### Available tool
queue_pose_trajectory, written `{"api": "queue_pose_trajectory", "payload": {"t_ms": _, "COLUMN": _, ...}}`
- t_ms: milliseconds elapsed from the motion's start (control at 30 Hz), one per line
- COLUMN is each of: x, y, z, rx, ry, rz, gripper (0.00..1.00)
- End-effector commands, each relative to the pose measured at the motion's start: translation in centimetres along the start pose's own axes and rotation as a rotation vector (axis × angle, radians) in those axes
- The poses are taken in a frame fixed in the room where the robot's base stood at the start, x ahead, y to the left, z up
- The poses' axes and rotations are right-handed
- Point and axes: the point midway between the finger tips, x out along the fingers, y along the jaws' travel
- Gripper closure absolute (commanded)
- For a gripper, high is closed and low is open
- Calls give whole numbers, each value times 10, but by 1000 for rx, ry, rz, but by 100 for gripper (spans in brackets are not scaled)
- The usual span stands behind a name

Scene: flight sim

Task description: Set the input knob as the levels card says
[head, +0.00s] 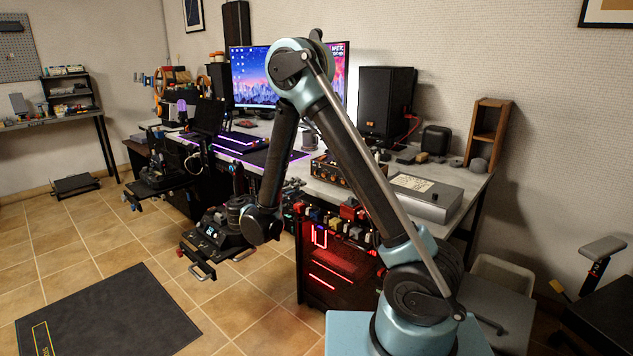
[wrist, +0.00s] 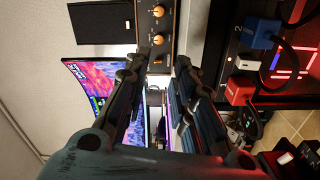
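A dark unit with several orange-ringed knobs (head: 336,172) sits at the desk's front edge, partly behind my arm in the head view. In the wrist view the same knob unit (wrist: 148,28) shows sideways at the top, beyond my fingertips, its knobs in a column. I cannot tell which knob is the input knob. My gripper (wrist: 159,66) is open and empty, its fingers apart and not touching the unit. In the head view it is small and dark beside my forearm. A pale paper (head: 412,183) lies on a grey box; its writing is unreadable and I cannot tell whether it is the levels card.
The grey box (head: 432,200) stands on the desk right of the unit. A black speaker (head: 386,105) and a monitor (head: 258,78) stand behind. Coloured plugs (head: 352,208) line the red-lit case (head: 335,268) below. A control panel (head: 212,240) is near my wrist.

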Motion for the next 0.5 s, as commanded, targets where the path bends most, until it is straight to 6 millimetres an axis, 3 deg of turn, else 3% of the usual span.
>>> {"api": "queue_pose_trajectory", "payload": {"t_ms": 500, "x": -29, "y": 2, "z": 0, "rx": -969, "ry": -1, "rz": 1, "gripper": 76}}
